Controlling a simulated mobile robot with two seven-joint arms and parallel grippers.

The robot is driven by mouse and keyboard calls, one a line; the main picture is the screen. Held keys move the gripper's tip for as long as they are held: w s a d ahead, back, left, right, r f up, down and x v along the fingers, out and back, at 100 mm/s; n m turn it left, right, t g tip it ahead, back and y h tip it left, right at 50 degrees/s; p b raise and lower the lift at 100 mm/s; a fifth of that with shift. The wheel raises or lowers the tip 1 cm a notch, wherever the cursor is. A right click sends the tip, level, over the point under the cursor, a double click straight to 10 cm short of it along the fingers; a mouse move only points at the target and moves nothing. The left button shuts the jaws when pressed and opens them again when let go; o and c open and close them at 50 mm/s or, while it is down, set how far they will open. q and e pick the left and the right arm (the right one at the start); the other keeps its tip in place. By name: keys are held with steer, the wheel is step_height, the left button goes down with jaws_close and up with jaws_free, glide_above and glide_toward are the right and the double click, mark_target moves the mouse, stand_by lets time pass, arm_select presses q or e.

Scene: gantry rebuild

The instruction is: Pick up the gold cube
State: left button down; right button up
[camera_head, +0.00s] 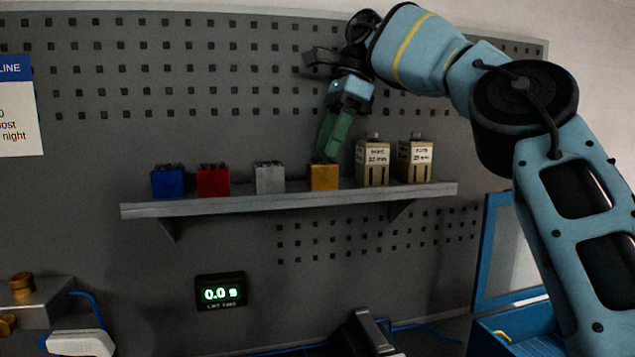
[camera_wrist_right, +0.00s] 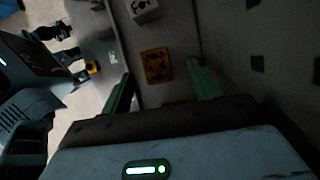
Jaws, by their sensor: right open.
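The gold cube (camera_head: 323,178) sits on the grey wall shelf (camera_head: 290,199), right of the light grey cube (camera_head: 269,179). My right gripper (camera_head: 328,152) points down from above, with its green fingertips just over the cube. In the right wrist view the gold cube (camera_wrist_right: 157,66) shows in the gap between the two spread green fingers (camera_wrist_right: 160,70), beyond their tips. The fingers are open and hold nothing. I cannot tell how far the tips are from the cube. My left gripper is not seen.
A blue cube (camera_head: 168,182) and a red cube (camera_head: 213,181) stand farther left on the shelf. Two tan labelled blocks (camera_head: 373,164) (camera_head: 415,163) stand close right of the gold cube. A pegboard (camera_head: 240,80) rises behind.

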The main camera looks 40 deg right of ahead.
mark_target(323, 163)
steer(key=shift+s, duration=0.1)
steer(key=shift+x, duration=0.85)
steer(key=shift+s+a+f, duration=0.15)
steer(key=shift+s+f, duration=0.05)
steer(key=shift+f, duration=0.4)
steer(key=shift+x, duration=1.25)
steer(key=c, duration=1.2)
steer(key=shift+r, duration=0.2)
